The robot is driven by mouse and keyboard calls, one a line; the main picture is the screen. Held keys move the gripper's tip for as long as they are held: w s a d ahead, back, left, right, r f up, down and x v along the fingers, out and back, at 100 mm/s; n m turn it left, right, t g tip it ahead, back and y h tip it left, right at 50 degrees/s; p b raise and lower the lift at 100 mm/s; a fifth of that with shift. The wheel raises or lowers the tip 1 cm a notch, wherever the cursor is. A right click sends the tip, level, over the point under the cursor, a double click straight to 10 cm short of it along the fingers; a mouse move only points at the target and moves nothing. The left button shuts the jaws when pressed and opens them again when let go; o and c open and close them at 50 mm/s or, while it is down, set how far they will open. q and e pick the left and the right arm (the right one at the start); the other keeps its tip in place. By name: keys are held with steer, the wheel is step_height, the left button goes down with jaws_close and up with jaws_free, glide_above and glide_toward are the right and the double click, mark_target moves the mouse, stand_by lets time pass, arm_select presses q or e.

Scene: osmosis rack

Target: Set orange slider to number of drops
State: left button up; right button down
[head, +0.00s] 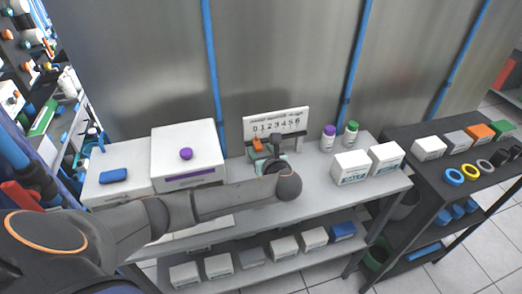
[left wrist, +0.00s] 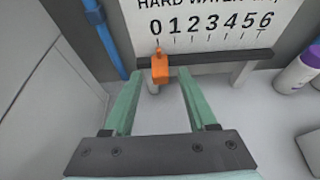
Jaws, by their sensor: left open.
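The orange slider (left wrist: 160,68) sits on a dark horizontal rail (left wrist: 215,58) below a white sign board (left wrist: 215,20) printed with numbers 0 to 6. Its thin pointer stands under the 0. In the head view the slider (head: 257,145) is at the left end of the rail. My left gripper (left wrist: 159,80) is open, its two green fingers reaching toward the rail. In the left wrist view the slider shows between the fingertips, with a gap on each side. In the head view my left gripper (head: 270,160) is partly hidden by its own wrist. No drops can be made out.
A white box with a purple knob (head: 186,154) stands left on the bench. Purple-capped (head: 328,138) and green-capped (head: 351,134) bottles and two white boxes (head: 350,168) stand right. A blue vertical pipe (left wrist: 102,38) runs left of the sign.

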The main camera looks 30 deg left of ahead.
arm_select(q)
steer(key=shift+c, duration=0.3)
jaws_close()
stand_by(1.0)
